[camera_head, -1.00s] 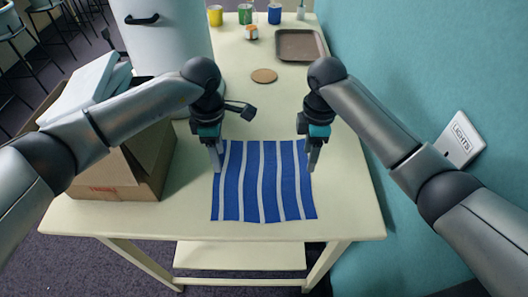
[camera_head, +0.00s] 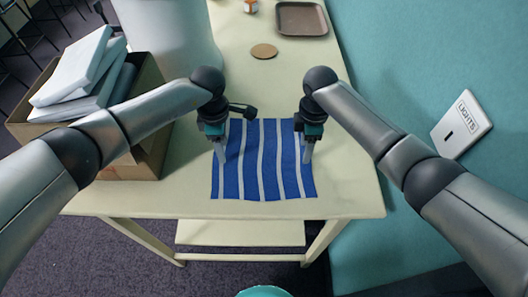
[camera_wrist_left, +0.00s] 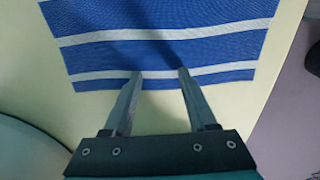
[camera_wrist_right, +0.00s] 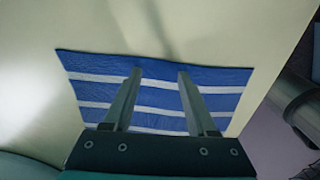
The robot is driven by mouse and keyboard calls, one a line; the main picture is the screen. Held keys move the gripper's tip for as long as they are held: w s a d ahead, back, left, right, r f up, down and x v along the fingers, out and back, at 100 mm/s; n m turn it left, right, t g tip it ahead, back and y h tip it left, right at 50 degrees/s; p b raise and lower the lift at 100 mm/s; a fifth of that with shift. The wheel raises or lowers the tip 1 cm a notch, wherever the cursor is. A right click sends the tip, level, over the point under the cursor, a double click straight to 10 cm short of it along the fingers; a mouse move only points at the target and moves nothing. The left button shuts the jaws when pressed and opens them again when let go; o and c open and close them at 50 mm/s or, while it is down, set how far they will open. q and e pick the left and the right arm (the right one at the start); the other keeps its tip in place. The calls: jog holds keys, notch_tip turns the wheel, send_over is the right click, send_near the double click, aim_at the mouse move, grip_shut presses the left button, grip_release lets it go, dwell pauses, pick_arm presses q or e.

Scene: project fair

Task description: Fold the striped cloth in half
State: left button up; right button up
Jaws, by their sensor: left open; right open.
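The blue cloth with white stripes (camera_head: 262,175) lies flat and spread out on the pale table. My left gripper (camera_head: 221,158) is open over the cloth's left edge. In the left wrist view its open fingers (camera_wrist_left: 156,75) reach over the outer white stripe of the cloth (camera_wrist_left: 165,57). My right gripper (camera_head: 307,158) is open over the cloth's right edge. In the right wrist view its open fingers (camera_wrist_right: 160,72) extend across the cloth (camera_wrist_right: 155,97). Nothing is between either pair of fingers. I cannot tell whether the fingertips touch the cloth.
A cardboard box (camera_head: 150,125) with white packets (camera_head: 85,75) stands at the left, near a large white container (camera_head: 165,35). A round coaster (camera_head: 264,51) and a brown tray (camera_head: 301,18) lie farther back. The teal wall (camera_head: 430,60) with a light switch (camera_head: 462,125) bounds the right.

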pick_arm(q)
jog(key=shift+f, duration=0.2)
pick_arm(e)
jog(key=shift+f, duration=0.2)
pick_arm(q)
jog(key=c, duration=0.9)
pick_arm(e)
jog(key=shift+s, duration=0.1)
jog(key=c, duration=0.9)
pick_arm(q)
jog(key=shift+s, duration=0.1)
grip_shut()
pick_arm(e)
grip_shut()
pick_arm(q)
jog(key=shift+r, duration=0.15)
pick_arm(e)
jog(key=shift+r, duration=0.15)
